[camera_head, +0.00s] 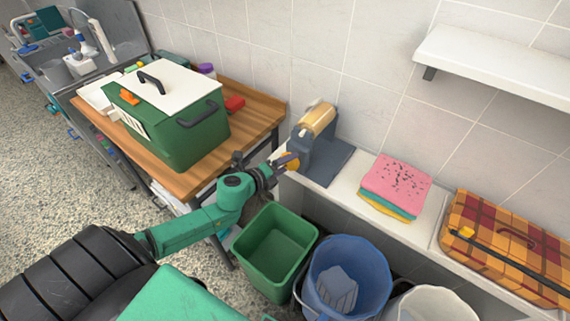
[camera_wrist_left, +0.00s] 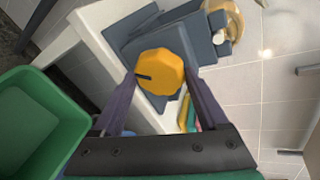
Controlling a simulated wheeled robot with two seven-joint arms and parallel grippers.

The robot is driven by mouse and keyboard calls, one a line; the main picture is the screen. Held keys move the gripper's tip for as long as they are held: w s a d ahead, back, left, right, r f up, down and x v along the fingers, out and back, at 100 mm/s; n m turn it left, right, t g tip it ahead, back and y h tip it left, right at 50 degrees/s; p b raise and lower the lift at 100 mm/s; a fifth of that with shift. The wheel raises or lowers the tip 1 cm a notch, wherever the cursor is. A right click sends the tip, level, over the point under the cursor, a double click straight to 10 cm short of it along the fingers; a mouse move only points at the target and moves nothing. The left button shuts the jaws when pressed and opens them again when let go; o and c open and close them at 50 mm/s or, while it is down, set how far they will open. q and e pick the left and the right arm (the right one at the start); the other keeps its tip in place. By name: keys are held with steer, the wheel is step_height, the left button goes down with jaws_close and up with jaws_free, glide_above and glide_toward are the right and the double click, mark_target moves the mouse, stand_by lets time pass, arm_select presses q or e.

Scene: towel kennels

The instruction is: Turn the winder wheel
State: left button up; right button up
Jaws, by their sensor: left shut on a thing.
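The winder (camera_head: 312,148) is a grey-blue stand with a pale golden roll on top, at the left end of the white ledge. Its wheel is a yellow-orange faceted knob (camera_wrist_left: 160,72) with a dark mark on its left side, in the left wrist view. In the head view the knob (camera_head: 291,161) is partly hidden by the fingers. My left gripper (camera_head: 281,165) reaches it from the left, and its two purple-grey fingers are shut on the knob's opposite sides. The winder's base (camera_wrist_left: 150,25) shows behind the knob. My right gripper is not in view.
A green bin (camera_head: 272,250) stands below my left gripper, with a blue bucket (camera_head: 350,275) beside it. A wooden table (camera_head: 190,180) bears a green box (camera_head: 180,130). Folded towels (camera_head: 395,185) and a plaid case (camera_head: 510,245) lie along the ledge to the right.

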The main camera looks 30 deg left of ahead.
arm_select(q)
steer(key=o, duration=1.3)
steer(key=shift+c, duration=0.2)
steer(key=v, duration=1.4)
steer(key=shift+s+b, duration=0.3)
steer(key=shift+b, duration=0.1)
steer(key=shift+r, duration=0.1)
